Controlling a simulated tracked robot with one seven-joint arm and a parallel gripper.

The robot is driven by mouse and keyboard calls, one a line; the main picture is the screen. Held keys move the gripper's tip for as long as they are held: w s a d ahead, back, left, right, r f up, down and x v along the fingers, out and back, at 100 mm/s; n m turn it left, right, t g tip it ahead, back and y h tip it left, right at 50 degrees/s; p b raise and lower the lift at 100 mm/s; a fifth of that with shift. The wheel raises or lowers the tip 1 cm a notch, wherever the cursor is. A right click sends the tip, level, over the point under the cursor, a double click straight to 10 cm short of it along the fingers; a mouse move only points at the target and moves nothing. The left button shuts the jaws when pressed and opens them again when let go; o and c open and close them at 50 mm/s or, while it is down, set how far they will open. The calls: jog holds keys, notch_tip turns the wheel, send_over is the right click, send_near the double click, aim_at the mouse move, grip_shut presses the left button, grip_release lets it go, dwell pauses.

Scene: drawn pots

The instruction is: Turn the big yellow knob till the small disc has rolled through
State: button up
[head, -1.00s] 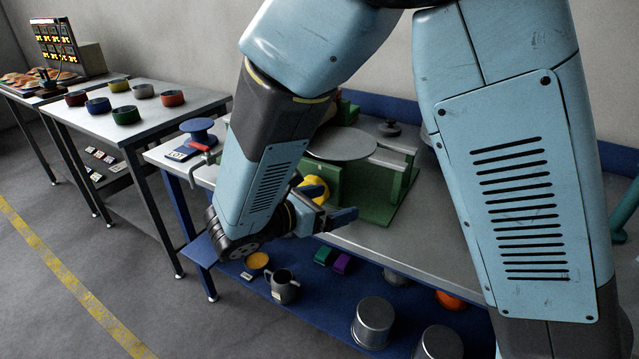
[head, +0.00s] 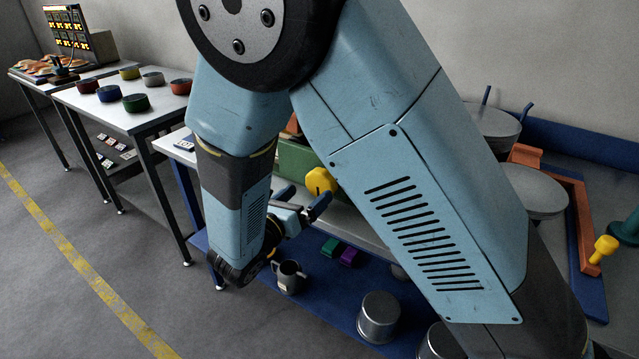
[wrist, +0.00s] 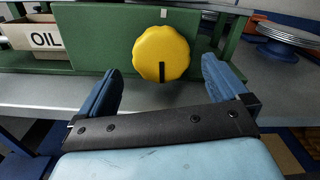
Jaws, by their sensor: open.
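The big yellow knob (wrist: 161,54) is a scalloped disc with a black mark at its lower edge, on the upright green panel (wrist: 95,38). In the head view the knob (head: 320,181) shows just beyond my fingers, partly beside my arm. My gripper (wrist: 161,72) is open and empty, its two blue fingers on either side of the knob's outline in the wrist view, with the knob ahead of them. I cannot tell how wide the gap to it is. In the head view my gripper (head: 303,199) is low at the bench front. I cannot make out the small disc; my arm hides much of the fixture.
A box marked OIL (wrist: 45,38) stands left of the panel, and a grey round plate (wrist: 290,31) lies right. A smaller yellow knob (head: 605,246) is at the far right. A mug (head: 289,276) and metal pot (head: 378,318) stand on the blue lower shelf.

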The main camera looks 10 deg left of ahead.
aim_at(317, 186)
jog(key=shift+x, duration=3.2)
jog(key=c, duration=0.8)
